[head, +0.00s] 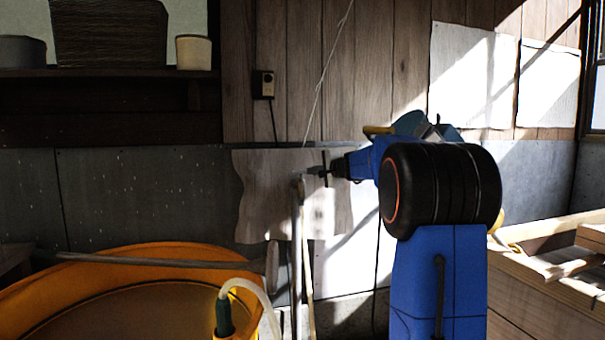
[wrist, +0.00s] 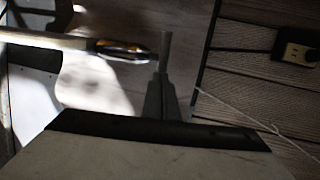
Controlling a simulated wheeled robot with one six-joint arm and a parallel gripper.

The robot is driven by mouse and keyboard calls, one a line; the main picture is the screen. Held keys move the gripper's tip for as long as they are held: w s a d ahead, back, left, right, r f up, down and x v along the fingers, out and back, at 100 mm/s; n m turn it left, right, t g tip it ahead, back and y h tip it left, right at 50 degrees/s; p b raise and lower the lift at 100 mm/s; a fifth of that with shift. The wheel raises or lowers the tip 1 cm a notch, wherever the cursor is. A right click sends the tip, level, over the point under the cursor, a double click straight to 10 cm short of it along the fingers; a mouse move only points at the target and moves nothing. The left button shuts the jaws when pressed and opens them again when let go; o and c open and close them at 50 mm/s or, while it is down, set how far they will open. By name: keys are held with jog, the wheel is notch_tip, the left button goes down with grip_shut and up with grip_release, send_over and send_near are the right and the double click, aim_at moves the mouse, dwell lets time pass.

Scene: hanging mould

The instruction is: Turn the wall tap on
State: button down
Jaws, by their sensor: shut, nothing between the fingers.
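My gripper (head: 318,170) reaches left from my blue arm, close to the wall. Its narrow grey fingers (wrist: 166,48) are together, with nothing between them. A pale upright pipe-like rod (head: 297,225) stands just left of and below the fingertips. In the wrist view this rod (wrist: 40,39) comes in from the left, with a brass-coloured collar and a dark shiny end (wrist: 125,49). That end lies very near the fingertips; I cannot tell whether they touch. I cannot clearly make out a tap handle or its position.
An orange tub (head: 130,252) stands at the lower left, with a pale hose (head: 258,290) by its rim. A pale board (head: 262,190) is on the wall behind the gripper. A wall socket (head: 263,84) is above. Wooden planks (head: 550,268) lie at the right.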

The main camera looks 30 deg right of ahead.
jog(key=shift+w+d, duration=0.1)
jog(key=shift+w, duration=0.1)
jog(key=w, duration=0.1)
jog(key=w+d, duration=0.1)
jog(key=w, duration=0.1)
jog(key=shift+w+d, duration=0.35)
jog(key=shift+w, duration=0.05)
jog(key=shift+w+d, duration=0.15)
jog(key=shift+w, duration=0.1)
dwell(0.4)
jog(key=shift+a, duration=0.3)
dwell(1.1)
